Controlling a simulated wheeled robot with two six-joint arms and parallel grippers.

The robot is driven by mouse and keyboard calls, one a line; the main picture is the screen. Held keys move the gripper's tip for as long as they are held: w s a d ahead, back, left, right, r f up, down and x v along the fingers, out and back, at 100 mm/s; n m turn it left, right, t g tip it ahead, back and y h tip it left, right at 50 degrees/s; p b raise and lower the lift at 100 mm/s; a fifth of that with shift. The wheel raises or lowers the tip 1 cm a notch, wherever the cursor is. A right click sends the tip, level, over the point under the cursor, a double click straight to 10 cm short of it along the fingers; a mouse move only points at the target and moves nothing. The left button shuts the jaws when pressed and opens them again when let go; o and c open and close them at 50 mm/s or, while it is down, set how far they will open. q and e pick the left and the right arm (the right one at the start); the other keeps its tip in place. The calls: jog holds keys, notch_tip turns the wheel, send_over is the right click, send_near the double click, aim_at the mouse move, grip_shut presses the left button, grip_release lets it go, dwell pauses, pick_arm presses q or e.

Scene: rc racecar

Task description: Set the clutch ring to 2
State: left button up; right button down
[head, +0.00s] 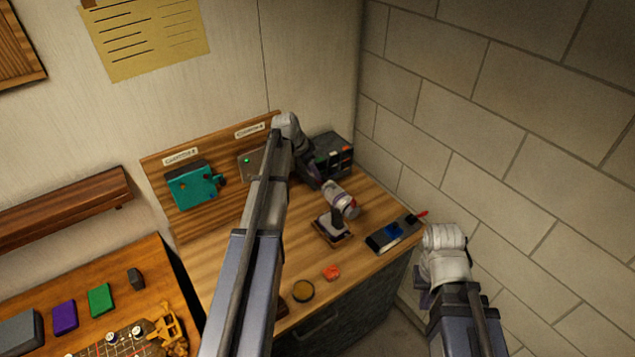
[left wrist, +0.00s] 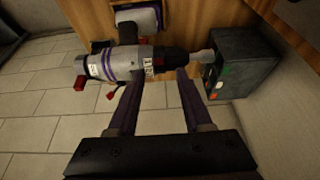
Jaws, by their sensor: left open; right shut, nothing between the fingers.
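The power driver (head: 336,198) stands upright on a small wooden base on the bench. In the left wrist view the driver (left wrist: 120,64) has a grey body with purple stripes, and its pale tip points right. The clutch ring (left wrist: 168,62) seems to be the dark section ahead of the grey body; its number is too small to read. My left gripper (head: 318,182) is open; in the left wrist view its fingertips (left wrist: 162,76) lie either side of this dark front section, contact unclear. My right gripper (head: 423,290) is shut and empty, off the bench's right front corner.
A dark box (head: 334,155) with coloured buttons stands behind the driver, near its tip. A dark tray (head: 394,234) with blue and red items lies right. An orange piece (head: 332,272) and a round yellow-topped dish (head: 303,291) lie in front. A brick wall (head: 500,120) bounds the right.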

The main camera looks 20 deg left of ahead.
aim_at(323, 184)
pick_arm(q)
jog(key=b+x, duration=0.3)
jog(key=x, duration=0.2)
jog(key=shift+b, duration=0.3)
jog(key=shift+s+r, duration=0.1)
grip_shut()
